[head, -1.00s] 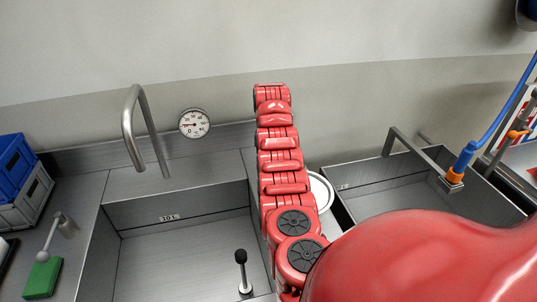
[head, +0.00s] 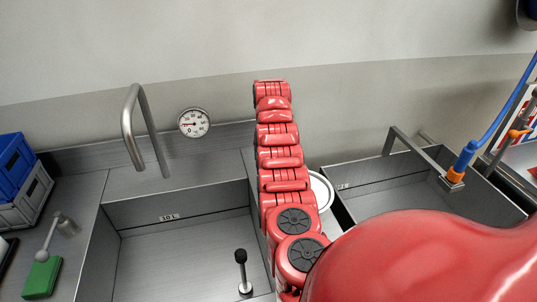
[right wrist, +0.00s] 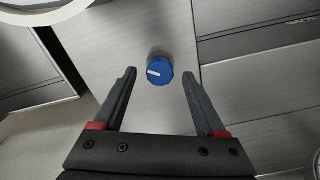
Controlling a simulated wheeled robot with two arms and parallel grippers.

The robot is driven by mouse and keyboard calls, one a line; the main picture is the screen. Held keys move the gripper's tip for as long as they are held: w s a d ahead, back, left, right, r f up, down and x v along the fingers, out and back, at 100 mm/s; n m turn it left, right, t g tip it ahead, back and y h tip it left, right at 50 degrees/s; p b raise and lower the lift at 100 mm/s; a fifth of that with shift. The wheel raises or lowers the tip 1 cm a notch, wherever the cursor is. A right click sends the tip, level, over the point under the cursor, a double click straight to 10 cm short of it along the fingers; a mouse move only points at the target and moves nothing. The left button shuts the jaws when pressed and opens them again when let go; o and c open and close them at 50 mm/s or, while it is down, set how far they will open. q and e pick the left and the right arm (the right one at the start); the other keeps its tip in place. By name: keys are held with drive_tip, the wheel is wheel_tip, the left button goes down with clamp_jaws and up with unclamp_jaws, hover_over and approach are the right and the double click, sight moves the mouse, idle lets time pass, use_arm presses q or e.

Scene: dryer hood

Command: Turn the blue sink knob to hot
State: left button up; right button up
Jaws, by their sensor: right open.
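The blue sink knob (right wrist: 160,71) shows in the right wrist view, on a steel surface, with a white pointer mark on its face toward the left. My right gripper (right wrist: 161,75) is open, with one finger to the left of the knob and one to the right. There are visible gaps between the knob and both fingers. In the head view my red arm hides the knob and the gripper. My left gripper is not in view.
A steel sink basin (head: 180,262) with a tap (head: 146,130) lies left of my arm. A dial gauge (head: 194,123) is behind it. A white round dish (head: 322,191) and a second sink (head: 385,195) are at right. Blue and grey crates (head: 25,195) stand far left.

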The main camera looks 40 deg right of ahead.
wheel_tip(320, 180, up, 17)
drive_tip(key=p, duration=0.6)
drive_tip(key=shift+f+p, duration=0.2)
drive_tip(key=shift+p, duration=0.15)
wheel_tip(320, 180, down, 16)
drive_tip(key=shift+s+f+p, duration=0.1)
drive_tip(key=shift+p, duration=1)
drive_tip(key=shift+f, duration=0.65)
